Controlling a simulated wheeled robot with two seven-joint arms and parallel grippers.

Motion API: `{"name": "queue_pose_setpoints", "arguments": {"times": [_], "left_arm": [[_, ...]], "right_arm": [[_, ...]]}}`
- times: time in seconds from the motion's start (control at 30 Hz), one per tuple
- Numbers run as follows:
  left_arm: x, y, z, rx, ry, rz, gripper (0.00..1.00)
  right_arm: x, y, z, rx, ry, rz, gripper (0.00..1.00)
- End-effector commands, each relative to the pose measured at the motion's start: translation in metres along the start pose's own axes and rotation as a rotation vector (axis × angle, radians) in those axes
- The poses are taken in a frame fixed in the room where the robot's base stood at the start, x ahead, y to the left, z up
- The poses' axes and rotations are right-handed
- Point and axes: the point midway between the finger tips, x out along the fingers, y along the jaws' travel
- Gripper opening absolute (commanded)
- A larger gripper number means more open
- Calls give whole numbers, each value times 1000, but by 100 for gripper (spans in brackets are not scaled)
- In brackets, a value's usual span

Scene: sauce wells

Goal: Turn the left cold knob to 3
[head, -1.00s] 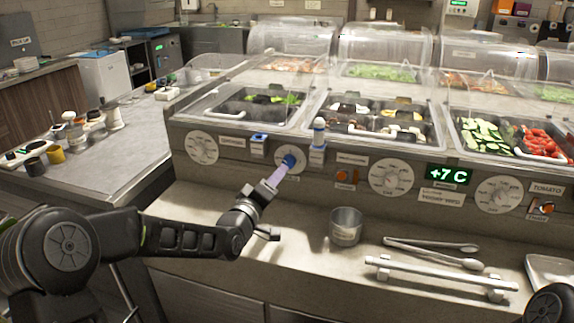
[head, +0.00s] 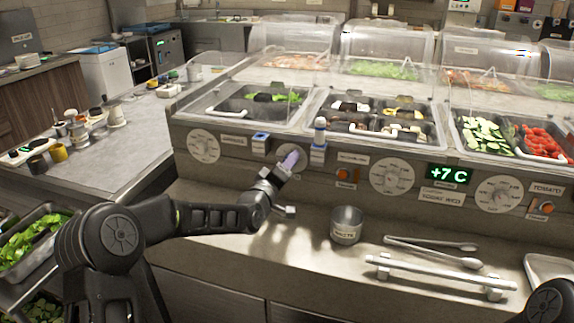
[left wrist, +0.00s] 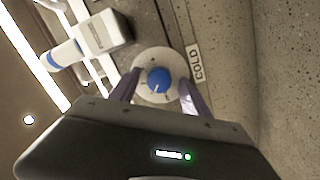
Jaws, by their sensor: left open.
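The cold knob (left wrist: 159,80) is round and blue, with a pale pointer line, on a white dial (left wrist: 148,63) beside a "COLD" label (left wrist: 197,63). In the left wrist view the pointer faces toward the lower edge of the picture; the dial numbers are too small to read. My left gripper (left wrist: 160,92) is open, with one purple finger on each side of the knob. Contact with the knob cannot be told. In the head view my left gripper (head: 290,161) covers the knob and part of its dial. My right gripper is out of view.
Blue-topped fittings (head: 260,142) and (head: 319,135) flank the knob on the counter's front panel. Other white dials (head: 203,146) and (head: 391,176) lie left and right. A metal cup (head: 347,225), tongs (head: 432,247) and a rail (head: 440,276) occupy the lower shelf.

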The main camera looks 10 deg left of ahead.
Motion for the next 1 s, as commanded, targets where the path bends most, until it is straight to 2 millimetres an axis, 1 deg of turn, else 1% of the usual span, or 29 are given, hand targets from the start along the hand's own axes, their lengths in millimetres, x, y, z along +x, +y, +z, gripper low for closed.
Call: {"name": "queue_pose_setpoints", "arguments": {"times": [0.03, 0.07, 0.7, 1.0], "left_arm": [[0, 0, 0, 0, 0, 0, 54], [0, 0, 0, 0, 0, 0, 52], [0, 0, 0, 0, 0, 0, 0], [0, 0, 0, 11, 0, 0, 0]], "right_arm": [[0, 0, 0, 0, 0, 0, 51], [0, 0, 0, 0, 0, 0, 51], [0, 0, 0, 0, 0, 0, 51], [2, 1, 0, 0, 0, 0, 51]]}}
